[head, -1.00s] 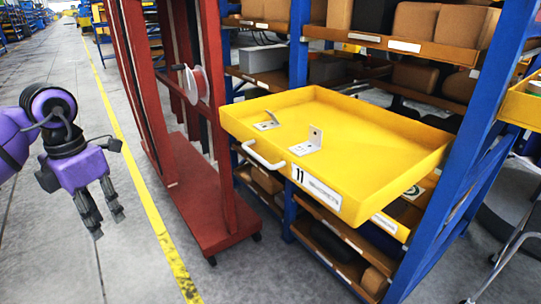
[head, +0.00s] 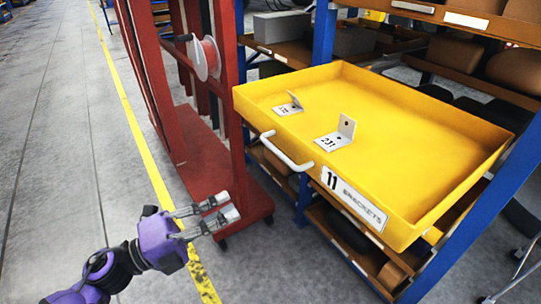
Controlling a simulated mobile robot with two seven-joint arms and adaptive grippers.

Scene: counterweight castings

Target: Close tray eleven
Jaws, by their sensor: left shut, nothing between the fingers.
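Tray eleven (head: 430,160) is a yellow drawer tray labelled "11 BRACKETS", pulled out from the blue-framed rack. Its white bar handle (head: 287,152) is on the front wall, left of the label. Two metal angle brackets, a left one (head: 288,107) and a right one (head: 334,137), lie inside with number tags. My left gripper (head: 225,206), purple with grey fingers, is below and left of the handle in the picture, apart from the tray. It is empty, its fingers pointing right. My right gripper is not in view.
A red wheeled frame (head: 243,185) with a white reel (head: 205,58) stands close left of the tray. The blue rack post (head: 480,205) is at right. Shelves with boxes lie behind. Grey floor with a yellow line (head: 147,150) is open at left.

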